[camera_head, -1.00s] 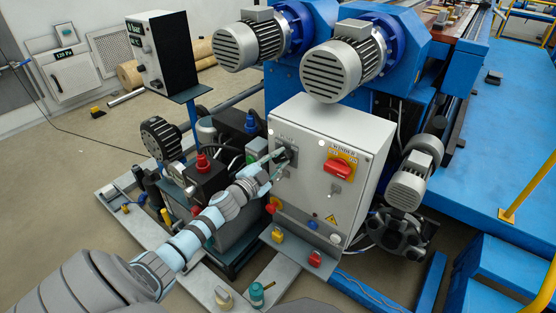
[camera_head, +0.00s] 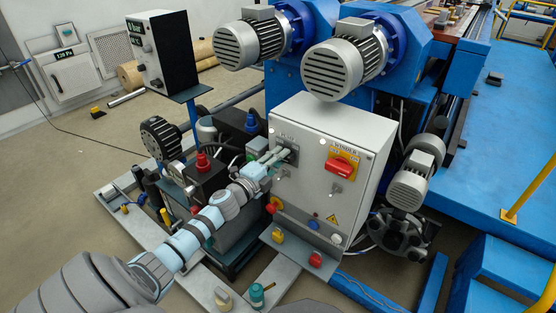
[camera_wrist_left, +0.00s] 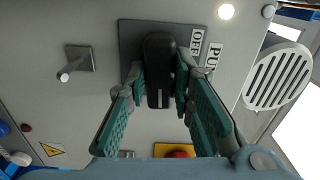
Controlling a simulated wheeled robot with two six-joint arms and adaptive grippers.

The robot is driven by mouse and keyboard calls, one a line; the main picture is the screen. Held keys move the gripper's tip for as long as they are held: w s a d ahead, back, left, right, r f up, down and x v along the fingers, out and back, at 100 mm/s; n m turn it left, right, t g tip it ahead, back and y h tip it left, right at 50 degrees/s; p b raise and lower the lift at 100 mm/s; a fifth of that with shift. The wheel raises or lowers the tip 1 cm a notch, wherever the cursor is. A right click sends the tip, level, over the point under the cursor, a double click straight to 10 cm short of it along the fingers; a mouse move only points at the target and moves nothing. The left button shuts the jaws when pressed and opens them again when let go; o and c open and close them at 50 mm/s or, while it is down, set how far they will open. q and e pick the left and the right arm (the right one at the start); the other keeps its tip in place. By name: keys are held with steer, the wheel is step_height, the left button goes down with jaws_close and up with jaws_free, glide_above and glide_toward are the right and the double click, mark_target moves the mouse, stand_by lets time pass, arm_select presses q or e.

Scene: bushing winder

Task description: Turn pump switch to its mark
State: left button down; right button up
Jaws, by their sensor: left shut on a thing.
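The pump switch (camera_wrist_left: 158,72) is a black knob on a dark square plate (camera_wrist_left: 128,40) on the grey control cabinet (camera_head: 310,206). In the left wrist view a label beside it reads OFF, next to a partly visible PU... label. My left gripper (camera_wrist_left: 160,88) has its green fingers on both sides of the knob, shut on it. In the head view the left gripper (camera_head: 277,160) reaches the dark plate (camera_head: 289,152) at the cabinet's upper left, and its fingers hide much of the knob. My right gripper is not in view.
A red winder switch (camera_head: 338,167) on a yellow plate sits right of the pump switch. A small metal toggle (camera_wrist_left: 77,64) is nearby. Coloured buttons line the cabinet's lower front. Two large motors (camera_head: 345,68) overhang the cabinet. A gauge box (camera_head: 160,50) stands at left.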

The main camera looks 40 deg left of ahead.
arm_select(q)
steer(key=shift+m, duration=0.6)
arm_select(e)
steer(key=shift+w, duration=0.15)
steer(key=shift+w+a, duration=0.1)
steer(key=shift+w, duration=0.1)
arm_select(q)
steer(key=c, duration=1.4)
jaws_free()
steer(key=shift+w+d, duration=0.1)
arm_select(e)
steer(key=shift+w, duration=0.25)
